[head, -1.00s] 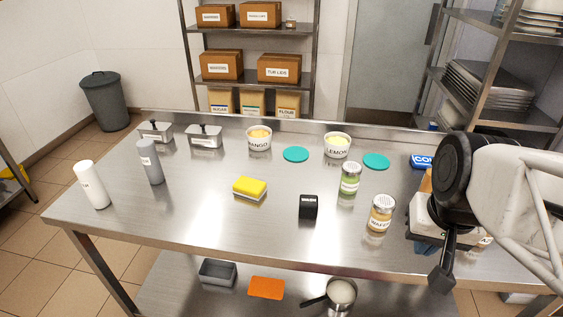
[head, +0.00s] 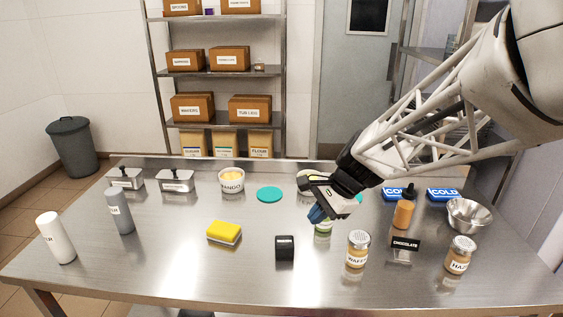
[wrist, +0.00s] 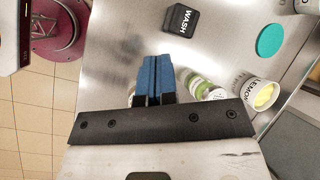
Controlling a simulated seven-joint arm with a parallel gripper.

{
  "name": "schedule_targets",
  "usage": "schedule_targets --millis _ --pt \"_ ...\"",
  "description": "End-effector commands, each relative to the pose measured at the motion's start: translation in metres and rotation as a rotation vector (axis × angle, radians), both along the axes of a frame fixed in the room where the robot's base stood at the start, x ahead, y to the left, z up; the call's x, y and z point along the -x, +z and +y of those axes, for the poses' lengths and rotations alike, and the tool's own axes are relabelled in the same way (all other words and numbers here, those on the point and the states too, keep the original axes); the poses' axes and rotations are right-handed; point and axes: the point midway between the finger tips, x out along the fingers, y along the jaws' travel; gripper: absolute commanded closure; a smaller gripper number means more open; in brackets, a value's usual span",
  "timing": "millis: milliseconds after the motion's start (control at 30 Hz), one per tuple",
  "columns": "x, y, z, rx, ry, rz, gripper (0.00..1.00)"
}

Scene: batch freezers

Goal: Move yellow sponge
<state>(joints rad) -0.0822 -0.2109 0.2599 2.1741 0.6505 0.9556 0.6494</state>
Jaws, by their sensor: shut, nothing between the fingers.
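The yellow sponge (head: 224,232) lies flat on the steel table, left of the middle in the head view, with a pale layer under its yellow top. I do not see it in the wrist view. My gripper (head: 318,214) is above the table to the right of the sponge, well apart from it. Its blue fingers (wrist: 154,78) are pressed together in the wrist view with nothing between them. The gripper hides part of a green-filled jar and the lemon tub in the head view.
A black block (head: 285,247) marked WASH (wrist: 181,20) stands between sponge and gripper. A wafer jar (head: 357,249) stands right of it. White (head: 55,238) and grey (head: 119,211) bottles stand at the left. A mango tub (head: 231,182) and teal disc (head: 269,195) are behind. Table around the sponge is clear.

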Motion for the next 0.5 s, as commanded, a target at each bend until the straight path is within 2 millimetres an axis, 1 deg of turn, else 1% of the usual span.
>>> schedule_targets --millis 33,300,500 --pt "-0.012 -0.006 0.007 -0.022 -0.035 0.03 1.0" --pt "-0.07 -0.038 0.044 -0.145 -0.25 0.201 1.0" --pt "-0.106 -0.062 0.067 -0.218 -0.387 0.316 1.0"
